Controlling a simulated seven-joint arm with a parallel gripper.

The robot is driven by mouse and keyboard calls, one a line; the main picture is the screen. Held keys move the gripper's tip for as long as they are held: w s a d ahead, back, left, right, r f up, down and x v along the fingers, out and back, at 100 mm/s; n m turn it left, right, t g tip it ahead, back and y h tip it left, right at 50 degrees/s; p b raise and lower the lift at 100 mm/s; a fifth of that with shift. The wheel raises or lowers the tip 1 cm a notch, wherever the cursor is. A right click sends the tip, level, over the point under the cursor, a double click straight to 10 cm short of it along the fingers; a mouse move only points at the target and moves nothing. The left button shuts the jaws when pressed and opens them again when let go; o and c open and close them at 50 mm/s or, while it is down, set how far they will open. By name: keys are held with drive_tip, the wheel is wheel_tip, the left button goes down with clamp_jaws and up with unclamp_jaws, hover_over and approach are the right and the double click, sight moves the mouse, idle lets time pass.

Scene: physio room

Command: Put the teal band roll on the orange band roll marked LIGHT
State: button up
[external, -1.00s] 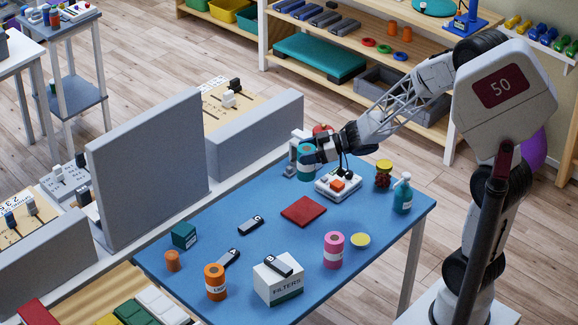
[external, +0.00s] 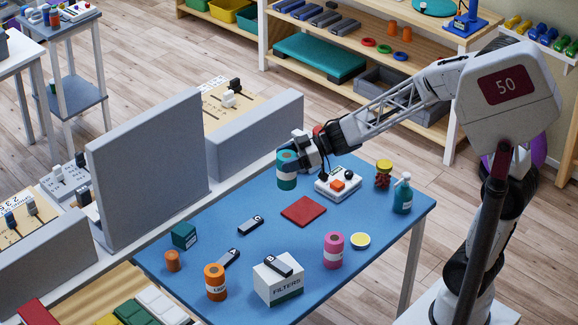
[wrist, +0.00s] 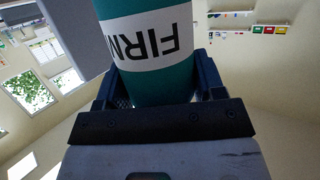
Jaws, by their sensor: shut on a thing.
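The teal band roll (external: 287,170) is held in my gripper (external: 302,160), above the far left part of the blue table. In the wrist view the teal roll (wrist: 150,60) sits between both fingers (wrist: 155,85), and its white label reads FIRM, upside down. The orange band roll (external: 215,283) stands upright near the table's front left, with a white label that looks like LIGHT. Its top shows a dark central hole and is bare. My gripper is well behind and above the orange roll.
A white FILTERS box (external: 278,281) with a dark device on top stands right of the orange roll. A pink roll (external: 333,250), red pad (external: 303,211), teal box (external: 184,236), small orange cylinder (external: 172,261) and dark devices lie around. A grey panel (external: 150,170) stands along the left.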

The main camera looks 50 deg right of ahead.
drive_tip(key=s+a+n+g+y, duration=0.1)
drive_tip(key=s+a+n+g, duration=0.2)
drive_tip(key=s+a, duration=0.6)
drive_tip(key=s+a+n+g+y, duration=0.1)
drive_tip(key=s+a+n+g, duration=0.15)
drive_tip(key=s+a, duration=0.75)
drive_tip(key=w+a+f, duration=0.3)
drive_tip(key=w+f, duration=0.1)
drive_tip(key=f, duration=0.1)
drive_tip(key=shift+a, duration=0.35)
drive_tip(key=shift+w+m+g, duration=0.1)
drive_tip(key=shift+m+g, duration=0.15)
drive_tip(key=w+a+f, duration=0.1)
drive_tip(key=w+a, duration=0.9)
drive_tip(key=w, duration=0.2)
drive_tip(key=shift+a+f, duration=0.25)
drive_tip(key=shift+a, duration=0.05)
